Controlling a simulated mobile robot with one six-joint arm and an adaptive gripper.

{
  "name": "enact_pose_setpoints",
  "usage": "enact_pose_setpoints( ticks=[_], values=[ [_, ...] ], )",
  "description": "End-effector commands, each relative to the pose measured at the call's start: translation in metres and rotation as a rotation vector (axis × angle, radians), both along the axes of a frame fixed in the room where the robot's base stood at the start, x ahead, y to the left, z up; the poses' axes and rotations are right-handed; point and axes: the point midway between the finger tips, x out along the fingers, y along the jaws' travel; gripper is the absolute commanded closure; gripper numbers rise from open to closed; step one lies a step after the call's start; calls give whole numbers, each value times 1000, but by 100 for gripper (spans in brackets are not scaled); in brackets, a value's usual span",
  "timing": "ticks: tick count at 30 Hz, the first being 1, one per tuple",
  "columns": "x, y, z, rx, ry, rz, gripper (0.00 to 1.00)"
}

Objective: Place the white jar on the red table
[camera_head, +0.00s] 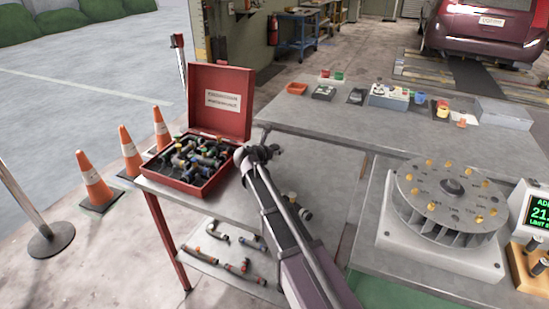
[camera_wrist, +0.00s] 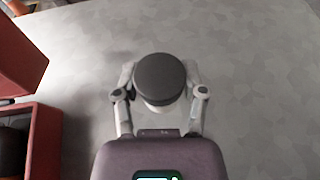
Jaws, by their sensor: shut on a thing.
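In the wrist view, a jar (camera_wrist: 160,80) with a round dark grey lid sits between my fingers; a little of its pale body shows below the lid. My gripper (camera_wrist: 159,95) is shut on it, one finger on each side. In the head view my gripper (camera_head: 262,154) is just right of an open red case, over or near a grey-topped table with red legs (camera_head: 168,240). My arm hides part of this table, and the jar is not clear there. Whether the jar touches the surface I cannot tell.
The open red case (camera_head: 220,105) holds several dark fittings and also shows in the wrist view (camera_wrist: 40,150). A grey bench (camera_head: 330,115) with small bins stands behind. A finned round machine (camera_head: 450,200) is at right. Orange cones (camera_head: 95,182) stand at left.

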Motion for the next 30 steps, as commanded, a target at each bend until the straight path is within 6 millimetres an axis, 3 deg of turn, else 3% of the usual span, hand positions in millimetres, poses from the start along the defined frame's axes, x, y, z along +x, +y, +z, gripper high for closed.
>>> enact_pose_setpoints(
  ticks=[7,26,27,30],
  values=[
    [0,0,-22,0,0,0,94],
    [0,0,-28,0,0,0,94],
    [0,0,-27,0,0,0,37],
    [0,0,-27,0,0,0,11]
  ],
)
